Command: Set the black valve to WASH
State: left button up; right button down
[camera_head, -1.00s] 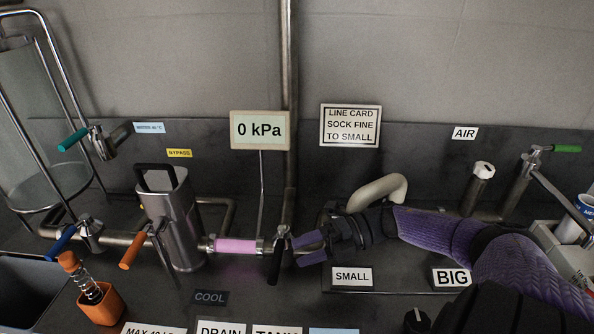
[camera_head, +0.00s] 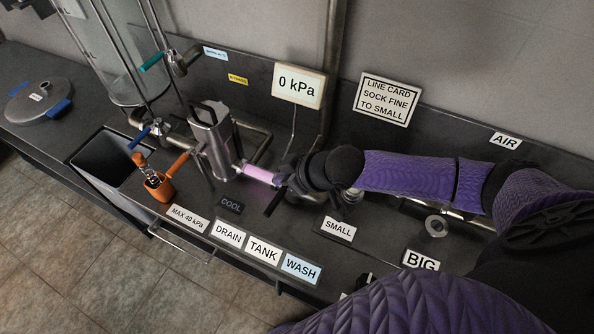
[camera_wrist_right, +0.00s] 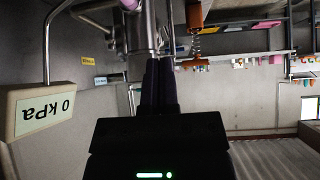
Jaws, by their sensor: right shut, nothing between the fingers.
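The black valve handle (camera_head: 272,203) sits at the right end of the pink pipe section (camera_head: 259,174). It points toward the front of the bench, roughly at the TANK label (camera_head: 263,249). The WASH label (camera_head: 301,268) is right of TANK, and DRAIN (camera_head: 228,234) is left of it. My right gripper (camera_head: 284,178) is at the valve, over the handle's upper end, and hides the valve body. In the right wrist view its fingers (camera_wrist_right: 158,84) are together with nothing between them. I cannot tell whether they touch the handle. My left gripper is out of view.
A steel filter can (camera_head: 211,143) with an orange-handled valve (camera_head: 176,166) stands left. The gauge panel (camera_head: 299,86) reads 0 kPa. An orange holder (camera_head: 160,188) stands near the sink (camera_head: 108,158). SMALL (camera_head: 338,229) and BIG (camera_head: 420,261) labels lie right.

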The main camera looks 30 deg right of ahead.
aim_at(277, 200)
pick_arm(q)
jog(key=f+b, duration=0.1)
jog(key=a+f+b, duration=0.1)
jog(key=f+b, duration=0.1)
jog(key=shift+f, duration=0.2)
pick_arm(e)
notch_tip(277, 200, down, 8)
jog(key=w+a, duration=0.2)
jog(key=shift+w+f, duration=0.2)
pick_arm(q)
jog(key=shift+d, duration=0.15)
pick_arm(e)
jog(key=shift+s, duration=0.1)
